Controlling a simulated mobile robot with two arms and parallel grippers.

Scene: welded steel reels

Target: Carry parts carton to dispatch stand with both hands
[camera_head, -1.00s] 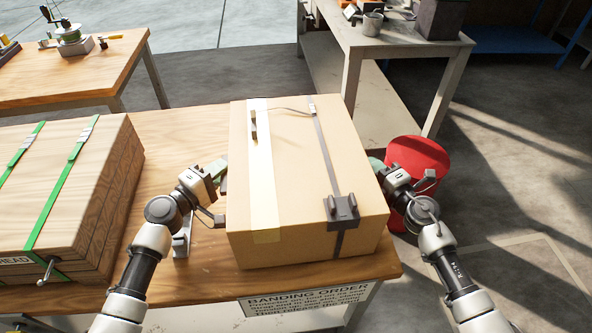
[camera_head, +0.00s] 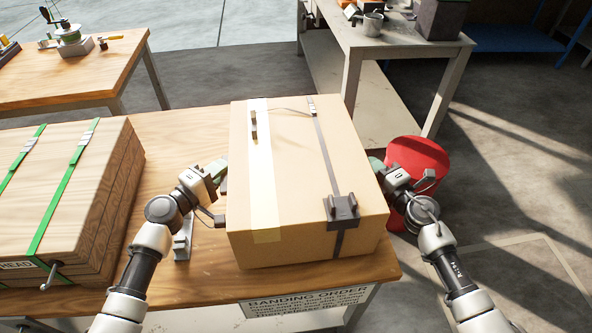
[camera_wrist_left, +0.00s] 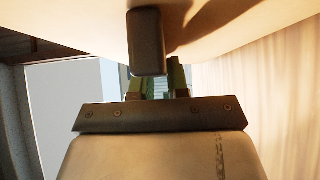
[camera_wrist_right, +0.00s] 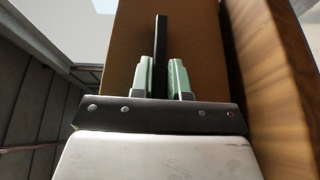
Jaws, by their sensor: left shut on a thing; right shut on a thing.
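The parts carton (camera_head: 297,180) is a brown box with pale tape and a dark strap. It sits at the right end of the wooden bench; whether it touches the top I cannot tell. My left gripper (camera_head: 222,190) is at its left side, shut on a dark handle (camera_wrist_left: 147,40). My right gripper (camera_head: 380,170) is at its right side, shut on a dark upright bar (camera_wrist_right: 160,60) against the carton wall. The fingertips are mostly hidden in the head view. I cannot tell which thing is the dispatch stand.
A wooden crate (camera_head: 60,200) with green straps stands left of the carton on the bench (camera_head: 210,265). A red round object (camera_head: 420,158) is close beside my right gripper. A grey table (camera_head: 400,55) stands behind. Floor (camera_head: 510,190) is open on the right.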

